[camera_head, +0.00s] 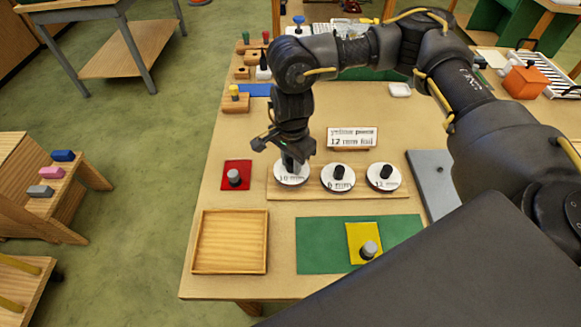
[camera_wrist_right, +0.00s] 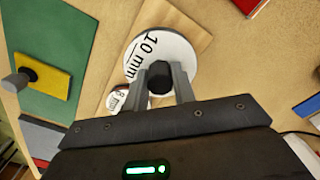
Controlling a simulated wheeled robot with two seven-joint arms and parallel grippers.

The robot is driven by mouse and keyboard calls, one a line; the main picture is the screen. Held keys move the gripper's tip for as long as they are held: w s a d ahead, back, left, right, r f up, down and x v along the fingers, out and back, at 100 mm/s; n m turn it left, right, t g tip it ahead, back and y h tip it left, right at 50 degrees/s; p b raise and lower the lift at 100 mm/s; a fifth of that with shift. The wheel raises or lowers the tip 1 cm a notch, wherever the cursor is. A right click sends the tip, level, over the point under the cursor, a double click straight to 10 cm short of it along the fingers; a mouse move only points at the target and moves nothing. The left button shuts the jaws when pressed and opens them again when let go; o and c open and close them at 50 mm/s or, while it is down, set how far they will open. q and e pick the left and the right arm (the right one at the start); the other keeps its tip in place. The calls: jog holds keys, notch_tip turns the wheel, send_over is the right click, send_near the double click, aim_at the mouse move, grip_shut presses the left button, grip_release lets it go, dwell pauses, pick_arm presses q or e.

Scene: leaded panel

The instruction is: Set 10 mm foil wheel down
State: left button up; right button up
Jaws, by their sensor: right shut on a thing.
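The 10 mm foil wheel (camera_head: 291,175) is a white disc with a black knob, at the left end of a wooden board (camera_head: 320,195). In the right wrist view the 10 mm wheel (camera_wrist_right: 165,55) shows its label, and its black knob is between my fingers. My right gripper (camera_head: 290,158) is shut on that knob from above; the wheel is at the board, but I cannot tell whether it touches it. Two more white wheels, a middle one (camera_head: 338,178) and a right one (camera_head: 384,177), sit on the board. My left gripper is not in view.
A sign (camera_head: 352,136) reading yellow piece, 12 mm foil stands behind the board. A red piece (camera_head: 236,175) lies left of it. In front are an empty wooden tray (camera_head: 230,241) and a green mat (camera_head: 318,245) with a yellow piece (camera_head: 361,236).

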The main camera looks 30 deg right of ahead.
aim_at(291, 169)
jog(key=shift+w+f+p, duration=0.1)
jog(key=shift+f+p, duration=0.25)
jog(key=shift+f, duration=0.1)
jog(key=shift+w+f+p, duration=0.1)
jog(key=shift+f+p, duration=0.3)
jog(key=shift+f, duration=0.9)
jog(key=shift+f, duration=0.1)
jog(key=o, duration=0.9)
